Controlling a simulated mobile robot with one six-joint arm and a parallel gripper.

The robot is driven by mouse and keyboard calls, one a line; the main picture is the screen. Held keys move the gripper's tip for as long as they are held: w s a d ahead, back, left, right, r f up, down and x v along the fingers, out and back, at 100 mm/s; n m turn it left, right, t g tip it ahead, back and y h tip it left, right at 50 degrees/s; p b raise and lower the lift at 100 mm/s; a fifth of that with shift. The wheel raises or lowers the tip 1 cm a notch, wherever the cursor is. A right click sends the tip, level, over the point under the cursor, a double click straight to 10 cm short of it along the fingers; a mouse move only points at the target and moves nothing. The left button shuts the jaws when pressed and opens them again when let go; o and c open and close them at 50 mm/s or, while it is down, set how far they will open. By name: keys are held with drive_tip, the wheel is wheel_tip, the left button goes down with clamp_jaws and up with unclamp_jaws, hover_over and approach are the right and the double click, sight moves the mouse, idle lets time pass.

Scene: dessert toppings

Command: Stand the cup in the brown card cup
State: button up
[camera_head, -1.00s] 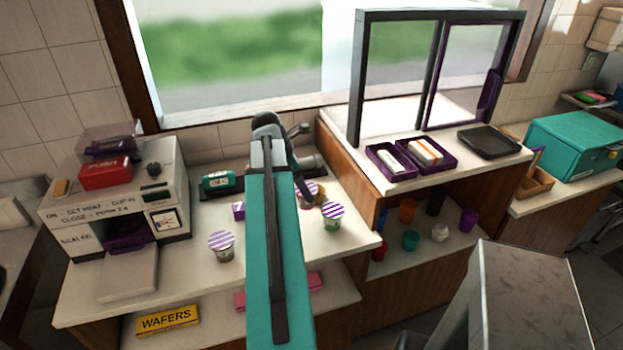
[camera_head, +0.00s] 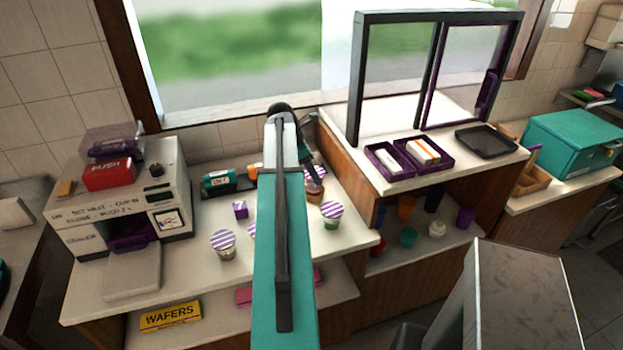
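A cup with a purple-and-white striped lid (camera_head: 319,171) is at my gripper (camera_head: 312,178), behind my teal arm. The dark gripper reaches down at its left side; the fingertips are mostly hidden, but the cup has moved with the gripper, so it appears held. The brown card cup (camera_head: 315,191) shows just below the striped cup in the picture. The two overlap in view, and I cannot tell whether the striped cup is inside it or above it. Similar striped cups stand apart, one at right (camera_head: 332,211) and one at left (camera_head: 223,243).
A white machine (camera_head: 120,205) stands at the left of the counter (camera_head: 200,272). A raised wooden unit (camera_head: 345,175) bounds the right. My arm hides part of the middle.

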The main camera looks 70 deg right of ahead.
drive_tip(key=shift+f, duration=0.1)
drive_tip(key=shift+a+f+p, duration=0.1)
drive_tip(key=shift+f+p, duration=0.65)
drive_tip(key=shift+f, duration=0.95)
drive_tip(key=shift+f, duration=0.3)
drive_tip(key=o, duration=1.3)
drive_tip(key=shift+c, duration=0.2)
drive_tip(key=shift+r, duration=0.4)
drive_tip(key=b+v, duration=0.3)
drive_tip(key=v, duration=0.8)
drive_tip(key=shift+r, duration=0.4)
drive_tip(key=shift+w, duration=0.1)
